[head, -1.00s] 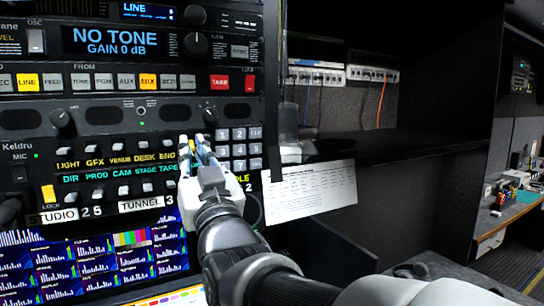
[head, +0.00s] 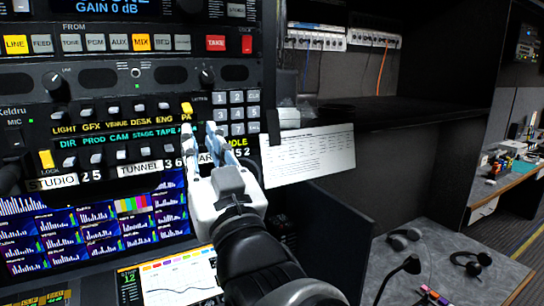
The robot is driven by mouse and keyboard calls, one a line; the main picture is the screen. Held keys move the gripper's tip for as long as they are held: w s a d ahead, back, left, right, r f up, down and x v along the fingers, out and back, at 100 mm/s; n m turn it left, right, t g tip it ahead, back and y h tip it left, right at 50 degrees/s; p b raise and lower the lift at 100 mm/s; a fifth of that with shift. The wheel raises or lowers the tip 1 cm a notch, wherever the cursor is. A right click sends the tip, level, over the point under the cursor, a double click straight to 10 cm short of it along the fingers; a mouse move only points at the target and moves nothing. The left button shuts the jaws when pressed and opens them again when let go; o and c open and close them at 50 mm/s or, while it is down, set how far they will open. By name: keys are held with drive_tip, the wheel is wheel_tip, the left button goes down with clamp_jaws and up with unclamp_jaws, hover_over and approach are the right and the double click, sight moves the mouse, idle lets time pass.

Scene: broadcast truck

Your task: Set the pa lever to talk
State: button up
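The panel (head: 20,122) of small levers stands at the left in the head view. The PA lever (head: 186,108) is at the right end of the upper lever row, above its "PA" label. It has a yellow tip, unlike the pale levers beside it; its exact tilt is too small to tell. My gripper (head: 205,132) is just below and to the right of the PA lever, in front of the panel. Its fingers stand apart with nothing visible between them, and they seem clear of the lever. My gripper hides part of the lower row's right end.
A keypad (head: 237,113) is right of the PA lever. A white paper sheet (head: 308,155) hangs at the rack's edge. The ENG lever (head: 163,106) is close on the left. Screens (head: 90,235) lie below. A desk with headsets (head: 472,264) is at lower right.

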drive_tip(key=shift+v, duration=1.95)
